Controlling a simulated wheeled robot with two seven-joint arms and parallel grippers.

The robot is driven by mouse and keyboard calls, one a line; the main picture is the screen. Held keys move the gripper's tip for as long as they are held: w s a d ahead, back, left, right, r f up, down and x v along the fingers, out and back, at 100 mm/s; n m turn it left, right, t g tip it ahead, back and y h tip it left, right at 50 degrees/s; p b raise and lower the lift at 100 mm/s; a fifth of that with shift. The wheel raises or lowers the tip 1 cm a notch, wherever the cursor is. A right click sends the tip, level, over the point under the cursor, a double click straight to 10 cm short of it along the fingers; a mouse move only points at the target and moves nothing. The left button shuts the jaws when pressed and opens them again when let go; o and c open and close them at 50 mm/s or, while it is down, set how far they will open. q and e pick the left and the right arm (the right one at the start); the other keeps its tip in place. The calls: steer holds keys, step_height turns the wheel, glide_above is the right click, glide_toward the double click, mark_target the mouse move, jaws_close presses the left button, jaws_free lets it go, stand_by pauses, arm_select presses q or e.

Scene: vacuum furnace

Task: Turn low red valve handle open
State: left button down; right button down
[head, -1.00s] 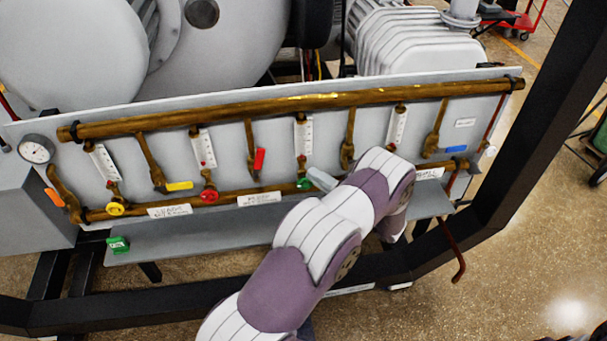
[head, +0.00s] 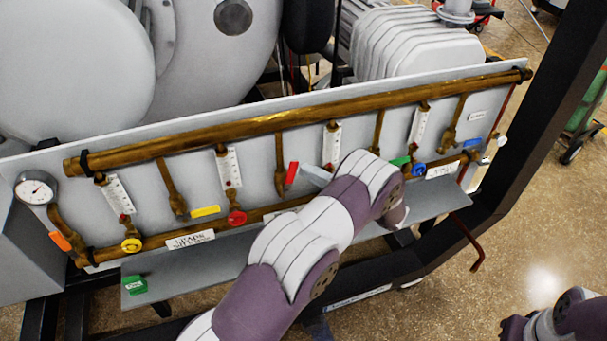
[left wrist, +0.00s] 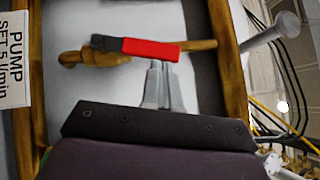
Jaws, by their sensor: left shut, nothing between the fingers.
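The red lever handle (head: 291,173) sits on a brass drop pipe in the middle of the panel. In the left wrist view the red handle (left wrist: 150,48) lies along its brass valve, with a dark block at one end. My left gripper (head: 313,174) is just right of the handle in the head view. In the left wrist view the gripper's fingers (left wrist: 157,68) are shut and empty, with tips at the handle's edge; I cannot tell whether they touch it. A round red knob (head: 236,217) sits lower on the panel, to the left.
Yellow (head: 206,211), orange (head: 60,240) and green (head: 400,161) handles line the panel, below a long brass pipe (head: 300,119). A grey ledge (head: 210,267) runs below. A black frame beam (head: 535,135) stands at the right.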

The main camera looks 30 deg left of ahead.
arm_select(q)
steer(key=shift+d+r, duration=0.1)
steer(key=r+n+h+p, duration=0.1)
steer(key=p, duration=0.1)
steer(key=s+a+r+n+h+p, duration=0.1)
steer(key=p, duration=0.1)
steer(key=shift+s+a+g+p, duration=0.1)
steer(key=shift+s+g+p, duration=0.05)
steer(key=shift+g+p, duration=0.15)
steer(key=shift+s+a+n, duration=0.1)
steer(key=shift+s+n, duration=0.1)
steer(key=shift+n, duration=0.1)
steer(key=shift+f, duration=0.25)
steer(key=shift+w+f, duration=0.1)
